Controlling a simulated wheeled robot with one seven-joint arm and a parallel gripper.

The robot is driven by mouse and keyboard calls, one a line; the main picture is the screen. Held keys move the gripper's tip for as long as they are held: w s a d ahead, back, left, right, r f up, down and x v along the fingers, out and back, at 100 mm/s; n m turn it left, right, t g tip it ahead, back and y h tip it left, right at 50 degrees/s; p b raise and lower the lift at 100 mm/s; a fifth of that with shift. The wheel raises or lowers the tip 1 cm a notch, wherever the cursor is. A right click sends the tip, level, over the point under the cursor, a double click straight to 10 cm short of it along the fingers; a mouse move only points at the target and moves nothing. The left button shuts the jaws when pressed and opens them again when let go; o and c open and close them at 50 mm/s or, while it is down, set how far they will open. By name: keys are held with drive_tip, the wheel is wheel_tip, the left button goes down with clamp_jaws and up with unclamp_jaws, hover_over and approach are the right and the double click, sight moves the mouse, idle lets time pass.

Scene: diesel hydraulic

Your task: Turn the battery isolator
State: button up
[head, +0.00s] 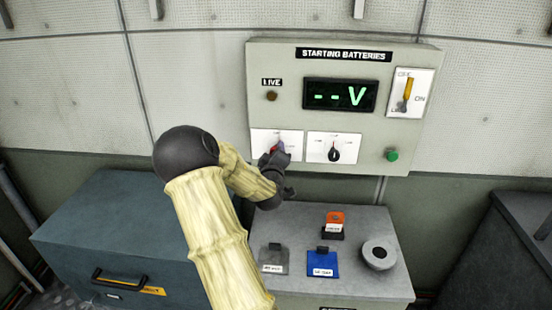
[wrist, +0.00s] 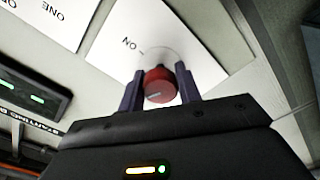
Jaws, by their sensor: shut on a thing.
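The battery isolator is a red rotary knob (wrist: 159,86) on a white plate (wrist: 125,38) with the word ON, seen in the wrist view. In the head view a sliver of the red knob (head: 274,149) shows at the lower left of the starting batteries panel (head: 290,122). My gripper (wrist: 160,88) is shut on the knob, one dark finger on each side of it. It also shows in the head view (head: 279,152), where it hides most of the knob. A pale mark runs across the knob's face.
The panel also has a display (head: 340,95) reading "--V", a brown LIVE lamp (head: 271,96), a yellow lever (head: 407,92), a black selector (head: 334,152) and a green button (head: 392,155). Below, a grey cabinet (head: 350,220) bears tags, an orange item and a round grey piece (head: 379,254).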

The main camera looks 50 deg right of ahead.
drive_tip(key=n+b, duration=0.1)
drive_tip(key=n, duration=0.3)
drive_tip(key=shift+f+n, duration=0.15)
drive_tip(key=shift+n, duration=0.25)
drive_tip(key=o, duration=1)
drive_tip(key=shift+a, duration=0.15)
drive_tip(key=b+v, duration=0.9)
drive_tip(key=v, duration=0.8)
drive_tip(key=shift+s+a, duration=0.1)
